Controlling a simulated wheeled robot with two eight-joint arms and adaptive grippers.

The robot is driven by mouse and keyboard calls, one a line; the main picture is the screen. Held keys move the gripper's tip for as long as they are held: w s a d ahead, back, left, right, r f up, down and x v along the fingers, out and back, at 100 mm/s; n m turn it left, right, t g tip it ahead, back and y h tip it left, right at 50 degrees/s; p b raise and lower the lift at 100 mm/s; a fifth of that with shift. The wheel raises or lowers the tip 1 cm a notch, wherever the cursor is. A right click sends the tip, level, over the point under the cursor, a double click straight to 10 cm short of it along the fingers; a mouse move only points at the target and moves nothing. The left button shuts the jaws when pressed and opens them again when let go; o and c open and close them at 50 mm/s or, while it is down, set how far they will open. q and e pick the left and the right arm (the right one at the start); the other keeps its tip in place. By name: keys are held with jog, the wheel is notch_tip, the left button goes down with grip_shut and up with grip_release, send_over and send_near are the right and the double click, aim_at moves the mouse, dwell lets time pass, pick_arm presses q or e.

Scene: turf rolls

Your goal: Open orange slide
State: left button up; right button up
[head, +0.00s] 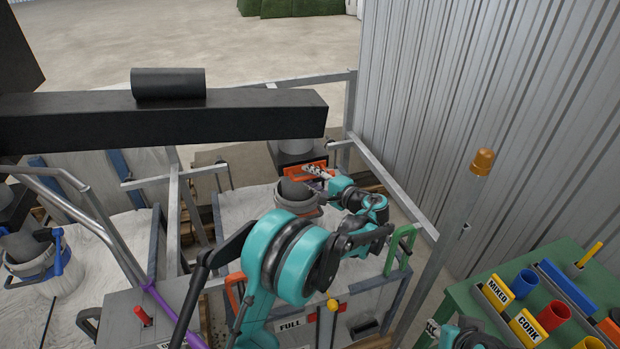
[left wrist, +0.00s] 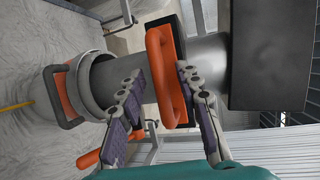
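My left gripper (head: 314,172) is at the slide. In the left wrist view its fingers (left wrist: 160,88) are spread, one on each side of the handle. A gap shows on the left side; contact on the right side is unclear. My right gripper (head: 432,328) shows only partly at the lower edge, and its opening cannot be judged.
A bag with a dark spout and orange clamp (left wrist: 62,97) is beside the slide. A green handle (head: 390,262) is on the frame. A green table (head: 462,296) with coloured cups is at right, beside a beacon post (head: 462,240). A dark beam (head: 230,115) crosses above.

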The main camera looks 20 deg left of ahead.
pick_arm(q)
jog(key=shift+w+a, duration=0.15)
jog(key=shift+a, duration=0.05)
jog(key=shift+c, duration=0.2)
grip_shut()
jog(key=shift+s+d, duration=0.25)
jog(key=shift+s, duration=0.05)
jog(key=s+d+b, duration=0.1)
jog(key=s+d, duration=0.5)
jog(key=s, duration=0.3)
jog(key=shift+b, duration=0.35)
jog(key=shift+o, duration=0.2)
grip_release()
